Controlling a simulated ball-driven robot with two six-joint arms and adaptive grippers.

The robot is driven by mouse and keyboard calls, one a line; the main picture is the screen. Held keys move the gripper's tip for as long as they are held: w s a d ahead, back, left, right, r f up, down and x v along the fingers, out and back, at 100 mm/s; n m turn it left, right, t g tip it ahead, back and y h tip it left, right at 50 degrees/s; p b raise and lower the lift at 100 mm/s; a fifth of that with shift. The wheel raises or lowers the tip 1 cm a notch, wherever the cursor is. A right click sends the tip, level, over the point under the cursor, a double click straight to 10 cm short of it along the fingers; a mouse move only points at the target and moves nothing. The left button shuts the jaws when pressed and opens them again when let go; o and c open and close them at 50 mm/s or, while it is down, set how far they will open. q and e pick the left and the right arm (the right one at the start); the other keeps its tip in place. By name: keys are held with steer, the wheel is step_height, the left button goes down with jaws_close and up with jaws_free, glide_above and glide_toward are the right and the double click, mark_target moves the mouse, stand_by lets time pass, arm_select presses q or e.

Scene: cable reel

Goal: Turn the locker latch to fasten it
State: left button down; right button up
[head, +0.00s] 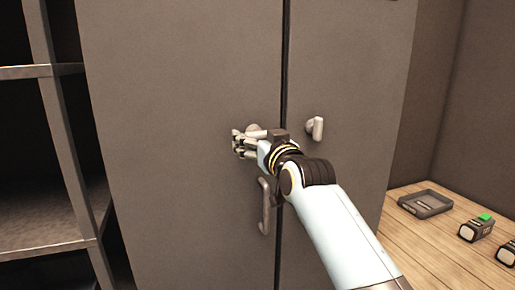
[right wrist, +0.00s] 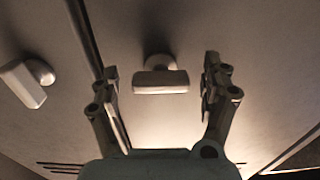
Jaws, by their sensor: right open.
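The locker's closed double doors (head: 170,110) fill the middle of the head view. My right gripper (head: 243,143) is at the left door and partly hides the latch (head: 253,130) there. In the right wrist view this latch (right wrist: 160,82) is a pale bar on a round post. It lies between my two open fingers, with a visible gap on each side. A second latch (head: 315,128) sits on the right door, its bar upright; it also shows at the left of the right wrist view (right wrist: 28,84). My left gripper is out of view.
A vertical pull handle (head: 265,207) is on the left door just below my right gripper. Open metal shelving (head: 50,190) stands at the left. A wooden table (head: 425,240) at the right holds a dark tray (head: 426,204) and a small device with a green top (head: 477,228).

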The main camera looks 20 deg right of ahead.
steer(key=shift+w+r, duration=0.1)
steer(key=shift+w, duration=0.3)
steer(key=c, duration=1.2)
